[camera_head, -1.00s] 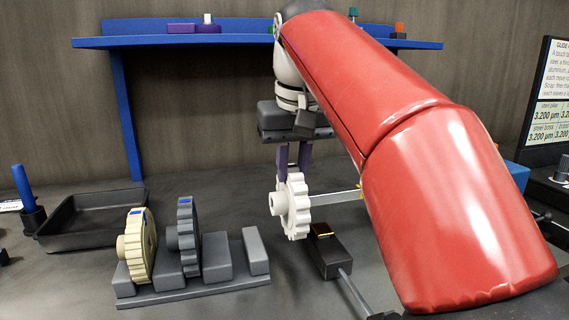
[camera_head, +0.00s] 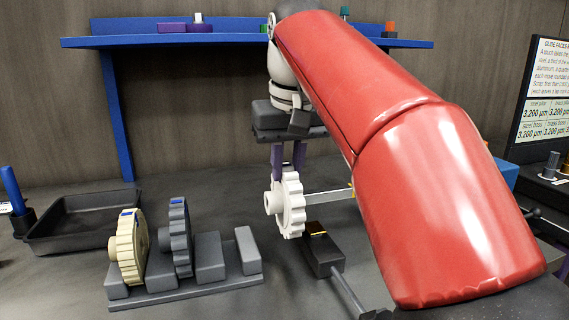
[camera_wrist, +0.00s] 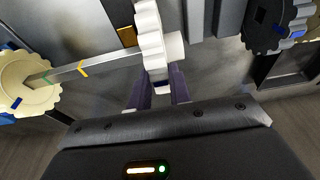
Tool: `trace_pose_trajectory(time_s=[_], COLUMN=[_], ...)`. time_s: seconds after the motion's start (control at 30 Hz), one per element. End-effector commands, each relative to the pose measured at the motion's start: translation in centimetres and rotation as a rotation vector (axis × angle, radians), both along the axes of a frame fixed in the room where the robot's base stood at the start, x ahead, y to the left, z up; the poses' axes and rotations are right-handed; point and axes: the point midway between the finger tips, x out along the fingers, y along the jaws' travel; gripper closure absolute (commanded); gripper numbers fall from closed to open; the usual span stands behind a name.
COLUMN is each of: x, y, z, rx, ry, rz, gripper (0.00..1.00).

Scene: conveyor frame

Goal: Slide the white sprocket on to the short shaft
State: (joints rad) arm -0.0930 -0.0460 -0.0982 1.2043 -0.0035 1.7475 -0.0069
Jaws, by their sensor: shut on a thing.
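The white sprocket (camera_head: 291,203) is upright, its hub facing left in the head view. My gripper (camera_head: 287,165) is shut on its upper rim from above; the sprocket also shows between the fingers in the wrist view (camera_wrist: 149,30). A silver shaft (camera_head: 325,196) with a yellow band runs level to the right from the sprocket. In the wrist view the shaft (camera_wrist: 110,62) meets the sprocket's face and has a cream wheel (camera_wrist: 28,98) at its other end. Whether the shaft's tip is inside the bore is hidden. No shaft shows beyond the hub.
A grey rack (camera_head: 190,290) holds a cream sprocket (camera_head: 127,250) and a dark grey sprocket (camera_head: 180,238). A dark block (camera_head: 322,262) with a gold top and a rod lies below the shaft. A black tray (camera_head: 80,238) and blue shelf (camera_head: 160,40) stand behind.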

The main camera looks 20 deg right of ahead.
Motion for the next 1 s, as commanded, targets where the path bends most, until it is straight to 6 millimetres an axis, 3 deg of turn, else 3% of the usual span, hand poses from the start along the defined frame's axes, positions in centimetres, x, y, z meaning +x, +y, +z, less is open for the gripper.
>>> trace_pose_trajectory(time_s=[1.0], x=[0.0], y=[-3.1], z=[0.0], rx=[0.0], ry=[-0.001], rz=[-0.002], gripper=[1.0])
